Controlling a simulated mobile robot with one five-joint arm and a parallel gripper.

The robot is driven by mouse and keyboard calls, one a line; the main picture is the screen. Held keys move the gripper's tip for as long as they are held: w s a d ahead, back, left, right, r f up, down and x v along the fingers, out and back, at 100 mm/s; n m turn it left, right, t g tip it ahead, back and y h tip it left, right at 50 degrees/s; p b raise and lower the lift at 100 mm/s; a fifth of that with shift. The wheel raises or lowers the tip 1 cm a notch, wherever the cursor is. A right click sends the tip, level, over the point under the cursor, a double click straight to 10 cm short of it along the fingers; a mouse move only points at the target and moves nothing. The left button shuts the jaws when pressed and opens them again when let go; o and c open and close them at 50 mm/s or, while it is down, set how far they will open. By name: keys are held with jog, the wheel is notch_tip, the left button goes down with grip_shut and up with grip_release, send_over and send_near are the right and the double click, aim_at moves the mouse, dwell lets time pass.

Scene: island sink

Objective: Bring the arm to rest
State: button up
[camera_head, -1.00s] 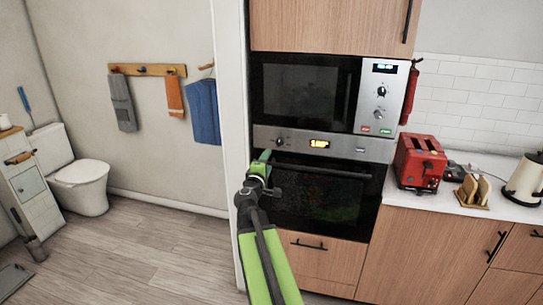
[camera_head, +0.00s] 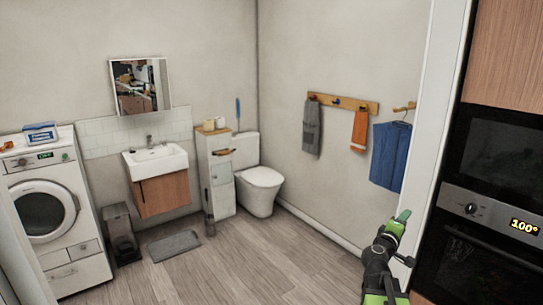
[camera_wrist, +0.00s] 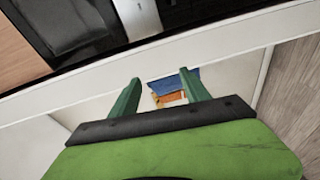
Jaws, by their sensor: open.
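My gripper (camera_head: 402,216) shows at the lower right of the head view, on my green and black arm. It is in front of the white wall edge between the bathroom and the oven. In the wrist view my gripper (camera_wrist: 160,92) has its two green fingers apart. Nothing is between them; the blue and orange towels seen there are far behind. The lower part of my arm is cut off by the bottom edge of the head view.
The oven (camera_head: 483,250) stands close at the right, beside the white wall edge (camera_head: 436,130). A washing machine (camera_head: 50,205), a sink (camera_head: 155,162) and a toilet (camera_head: 260,188) line the bathroom.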

jog(key=s+a+f+m+g+y, duration=0.2)
jog(key=a+f+m+g+y, duration=0.1)
jog(key=a+f, duration=0.5)
jog(key=s+a+f+m+g+y, duration=0.1)
jog(key=a+f+m+g+y, duration=0.15)
jog(key=a+f, duration=0.6)
jog(key=s+a+f+m+g+y, duration=0.1)
jog(key=s+a+f+g+y, duration=0.2)
jog(key=s+a, duration=0.3)
jog(key=s+a+f+m+g+y, duration=0.1)
jog(key=s+a+f+g+y, duration=0.2)
jog(key=s+a, duration=0.4)
jog(key=a+y, duration=0.1)
jog(key=a, duration=0.3)
jog(key=shift+s+a, duration=0.15)
jog(key=shift+a, duration=0.15)
